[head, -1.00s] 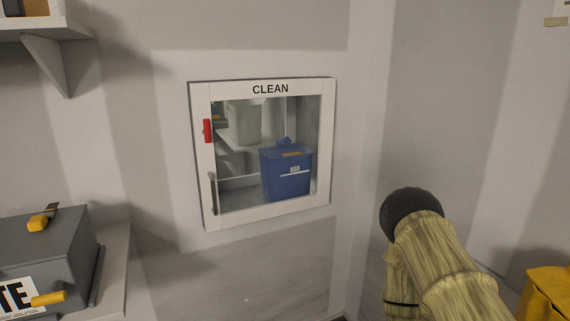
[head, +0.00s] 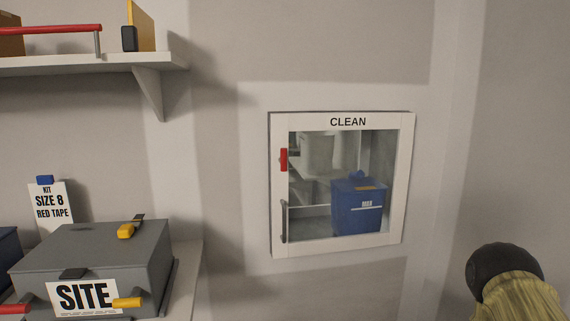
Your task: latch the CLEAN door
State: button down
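The CLEAN door (head: 402,190) is a white-framed window door set in the wall, right of the middle in the head view. It looks shut against its frame. A red latch (head: 283,160) sits upright on its left side, and a dark grey handle (head: 283,221) is below it. I cannot tell from here whether the latch is engaged. Through the glass shows a blue bin (head: 357,208) with a white label. My gripper is not in view; only part of my sleeved arm shows at the lower right, apart from the door.
A grey SITE case (head: 90,252) with yellow and red handles sits on a bench at the lower left. A sign (head: 50,204) reading "KIT SIZE 8 RED TAPE" stands behind it. A shelf (head: 90,64) juts from the wall above. The wall below the door is clear.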

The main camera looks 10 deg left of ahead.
aim_at(283, 159)
jog(key=u, duration=2.85)
jog(key=k, duration=0.8)
jog(key=z, duration=2)
jog(key=i, duration=1)
